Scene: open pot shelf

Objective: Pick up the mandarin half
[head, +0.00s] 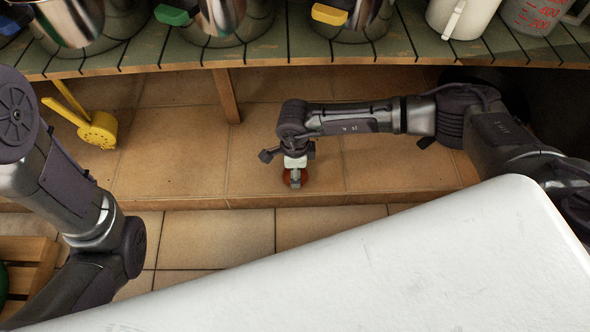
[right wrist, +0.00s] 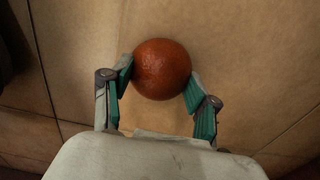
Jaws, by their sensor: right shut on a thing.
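The mandarin half (right wrist: 162,69) looks like a rounded orange-red fruit with a dimpled skin; its cut face is not visible. In the right wrist view it sits between the teal pads of my right gripper (right wrist: 158,80), which is shut on it. In the head view the right gripper (head: 295,172) points down over the tiled ledge, and the mandarin half (head: 304,179) shows as a reddish patch partly hidden by the fingers. I cannot tell whether the fruit touches the tiles. My left arm is at the left, but its gripper is out of view.
A green slatted shelf (head: 290,50) with pots and white jugs (head: 462,14) runs above the tiled ledge (head: 180,165). A wooden leg (head: 226,96) stands under it. A yellow utensil (head: 98,129) is at the left. A wooden slatted crate (head: 35,254) is at lower left.

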